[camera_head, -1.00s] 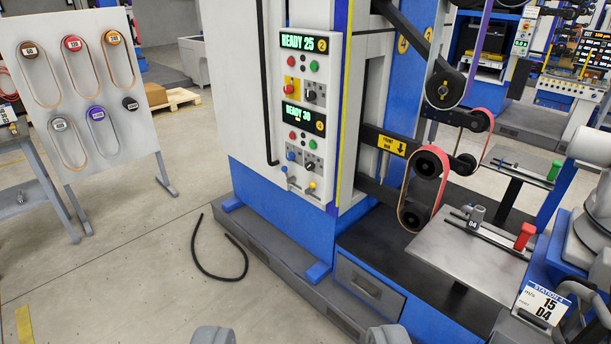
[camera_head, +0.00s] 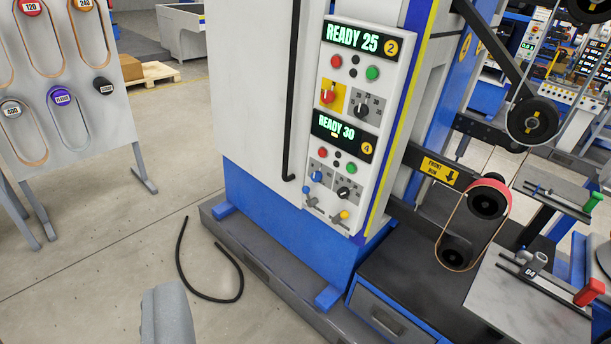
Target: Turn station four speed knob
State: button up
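The control panel (camera_head: 346,230) is on the machine's front, right of centre. Its lower section carries a "4" badge (camera_head: 367,148) and a display reading READY 30 (camera_head: 341,134). Below that are a red button (camera_head: 323,149), a green button (camera_head: 351,168), a blue knob (camera_head: 316,176) and a black dial knob (camera_head: 343,193). The labels around the knobs are too small to read. One grey finger of my gripper (camera_head: 167,315) shows at the bottom, left of and well short of the panel. The other finger is out of frame; nothing shows beside the visible one, so my gripper looks open and empty.
The upper section, badge 2, has a display reading READY 25 (camera_head: 352,37) and a similar black knob (camera_head: 360,112). Small levers (camera_head: 340,216) stick out below station four's knobs. Belt rollers (camera_head: 487,203) and a work table (camera_head: 515,305) stand right.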

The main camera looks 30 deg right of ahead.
aim_at(342, 192)
jog(key=z, duration=0.35)
jog(key=i, duration=1.05)
jog(key=z, duration=0.65)
